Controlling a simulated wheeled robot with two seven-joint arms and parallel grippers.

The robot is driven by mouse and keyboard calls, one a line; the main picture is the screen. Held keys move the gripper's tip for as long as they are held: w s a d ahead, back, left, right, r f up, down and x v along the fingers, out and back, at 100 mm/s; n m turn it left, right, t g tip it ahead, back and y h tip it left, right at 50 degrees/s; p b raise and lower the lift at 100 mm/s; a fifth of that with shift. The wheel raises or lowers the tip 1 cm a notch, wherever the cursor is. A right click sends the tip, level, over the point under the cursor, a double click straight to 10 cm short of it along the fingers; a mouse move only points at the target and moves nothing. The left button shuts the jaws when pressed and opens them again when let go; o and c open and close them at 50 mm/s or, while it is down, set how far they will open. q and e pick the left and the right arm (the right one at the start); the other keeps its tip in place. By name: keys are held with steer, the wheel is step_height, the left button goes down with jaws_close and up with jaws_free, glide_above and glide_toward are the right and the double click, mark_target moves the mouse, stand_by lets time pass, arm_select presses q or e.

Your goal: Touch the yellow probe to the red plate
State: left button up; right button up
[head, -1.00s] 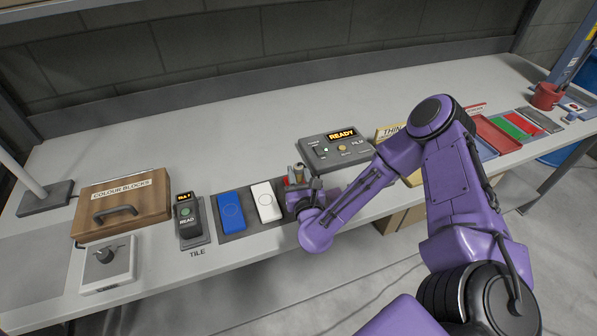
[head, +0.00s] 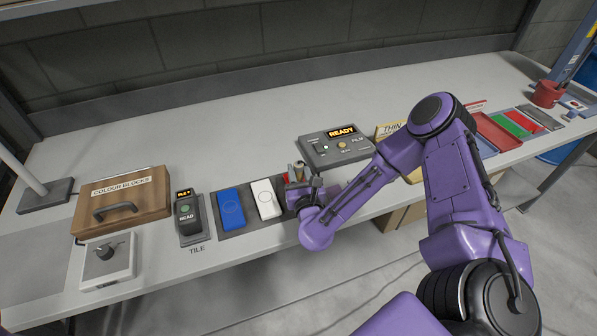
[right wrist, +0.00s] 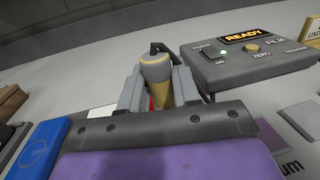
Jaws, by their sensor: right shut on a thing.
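The yellow probe (right wrist: 157,72), with a grey top and a dark cable, stands between the fingers of my right gripper (right wrist: 158,95), which is shut on it. In the head view, my right gripper (head: 301,182) is at the right end of the row of plates, beside the white one. The red plate (right wrist: 151,103) shows only as a thin sliver by the probe in the right wrist view. The gripper hides most of it. I cannot tell whether the probe tip touches it. My left gripper is not in view.
A blue plate (head: 231,207) and a white plate (head: 265,199) lie left of the gripper. The gauge box (head: 335,147) reading READY stands behind it. A tile reader (head: 188,215) and a wooden COLOUR BLOCKS box (head: 123,202) stand further left. The back of the bench is clear.

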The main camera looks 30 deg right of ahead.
steer(key=shift+s+f+b, duration=0.1)
steer(key=shift+f+b, duration=0.35)
steer(key=shift+b, duration=0.1)
stand_by(1.5)
step_height(320, 180, up, 2)
steer(key=shift+r+p, duration=0.1)
steer(key=shift+p, duration=0.7)
steer(key=shift+r+p, duration=1.65)
steer(key=shift+r, duration=0.9)
